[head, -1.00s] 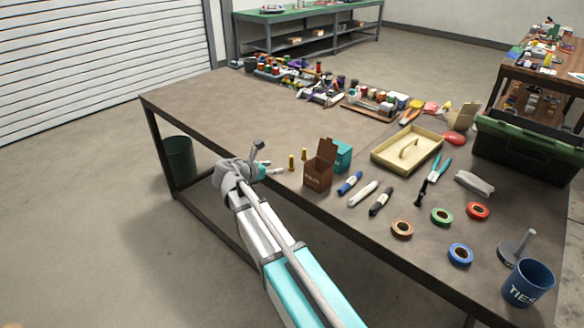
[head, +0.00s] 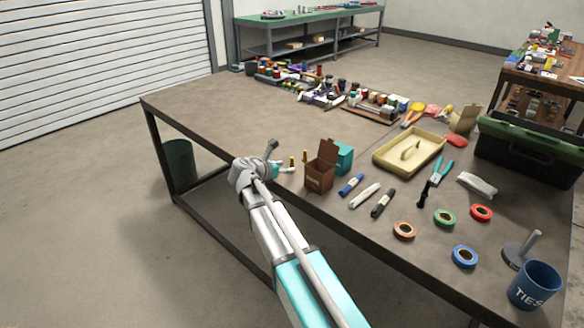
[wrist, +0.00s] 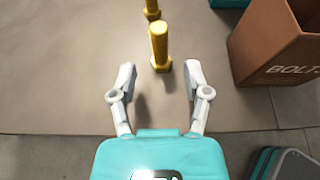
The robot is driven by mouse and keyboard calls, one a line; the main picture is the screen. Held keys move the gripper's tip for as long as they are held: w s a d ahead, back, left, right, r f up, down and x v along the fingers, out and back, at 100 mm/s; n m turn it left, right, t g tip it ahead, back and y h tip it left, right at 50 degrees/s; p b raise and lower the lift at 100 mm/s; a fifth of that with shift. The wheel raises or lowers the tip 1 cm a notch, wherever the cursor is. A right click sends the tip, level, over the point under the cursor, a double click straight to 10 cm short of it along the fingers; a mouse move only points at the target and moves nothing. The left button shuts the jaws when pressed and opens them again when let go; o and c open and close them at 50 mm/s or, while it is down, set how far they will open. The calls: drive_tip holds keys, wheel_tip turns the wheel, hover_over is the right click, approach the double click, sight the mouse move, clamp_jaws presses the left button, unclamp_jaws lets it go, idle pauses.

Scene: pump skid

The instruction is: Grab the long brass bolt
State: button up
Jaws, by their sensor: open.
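Two brass bolts stand upright on the table. In the wrist view the nearer brass bolt (wrist: 159,42) looks the longer one and stands just ahead of my fingertips, roughly centred between them. The farther brass bolt (wrist: 152,9) is behind it and cut off by the top edge. My gripper (wrist: 160,72) is open and empty, with one finger on each side of the nearer bolt's line. In the head view my gripper (head: 284,166) is at the table's near edge, partly covering the nearer bolt. The farther bolt also shows there (head: 305,156).
A brown open box (head: 320,173) marked BOLTS stands close to the right of the bolts, with a teal box (head: 344,156) behind it. Markers and a yellow tray (head: 380,163) lie farther right. The table is clear to the left.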

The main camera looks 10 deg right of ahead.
sight(291, 166)
drive_tip(key=shift+b+x, duration=0.55)
drive_tip(key=shift+x, duration=1.4)
clamp_jaws()
